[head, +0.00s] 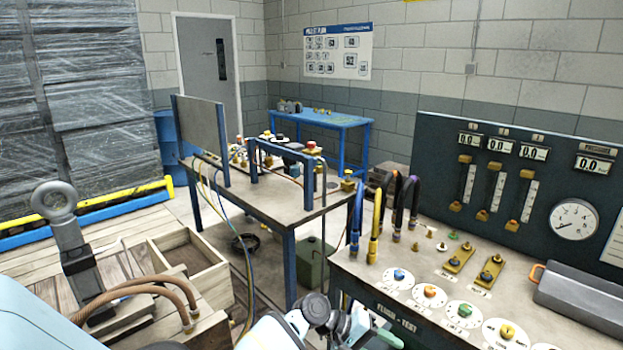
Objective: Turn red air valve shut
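No part here can be made out for certain as the red air valve. A small red-topped fitting (313,147) stands on the right part of the middle workbench (254,196), beside a blue frame, and other small red and yellow fittings sit behind that frame. They are too small to tell whether any is a valve or how it is turned. Pale and dark jointed parts of my own arm show at the bottom middle, well short of the fittings. I see no gripper fingers of either hand.
The flush-test bench (373,273) on the right carries coloured knobs, upright hoses and a gauge panel (519,183). A grey toolbox (585,298) lies at its right. Wooden crates (186,262) stand at lower left. Hoses hang from the middle workbench. A blue table (331,119) stands behind.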

